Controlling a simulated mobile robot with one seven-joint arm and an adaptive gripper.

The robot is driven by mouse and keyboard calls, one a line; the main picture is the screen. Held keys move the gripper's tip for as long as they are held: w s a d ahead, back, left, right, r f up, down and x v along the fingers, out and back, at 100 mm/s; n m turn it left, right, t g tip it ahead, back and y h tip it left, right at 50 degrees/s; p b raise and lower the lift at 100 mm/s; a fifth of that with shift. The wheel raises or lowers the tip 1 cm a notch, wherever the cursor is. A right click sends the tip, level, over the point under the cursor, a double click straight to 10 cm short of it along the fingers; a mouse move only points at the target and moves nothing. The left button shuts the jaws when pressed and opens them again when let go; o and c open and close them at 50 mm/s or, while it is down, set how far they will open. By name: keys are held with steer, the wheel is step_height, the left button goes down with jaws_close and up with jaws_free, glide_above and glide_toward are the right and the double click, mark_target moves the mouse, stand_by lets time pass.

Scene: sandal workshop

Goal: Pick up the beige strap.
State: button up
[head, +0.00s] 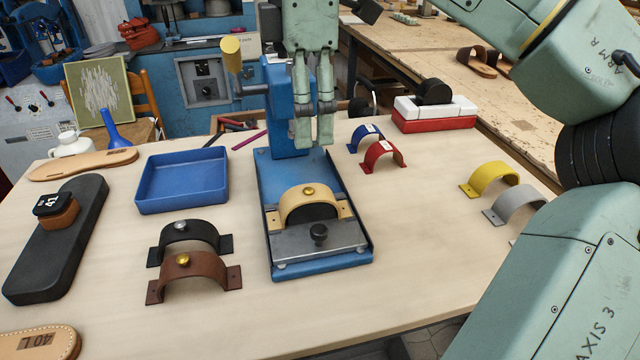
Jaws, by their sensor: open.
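The beige strap (309,201) is an arched band with a brass-coloured stud on top and flat end tabs. It sits over a dark form on the metal plate of the blue press (259,170), near the middle of the table. My gripper (315,142) hangs pointing down above and behind the strap, in front of the press's upright column. Its fingers are open and empty, apart from the strap.
A black strap (192,239) and a brown strap (196,275) stand left of the press. Blue, red (381,153), yellow (489,177) and grey straps stand to the right. An empty blue tray (183,180) lies left. The press column and lever (231,55) rise close to my gripper.

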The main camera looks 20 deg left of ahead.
glide_above(309, 189)
step_height(309, 189, down, 6)
steer(key=shift+a+r+b, duration=0.1)
steer(key=shift+r+b, duration=0.1)
steer(key=shift+b, duration=0.2)
steer(key=shift+f, duration=3.05)
steer(key=c, duration=1.1)
steer(key=shift+r, duration=0.15)
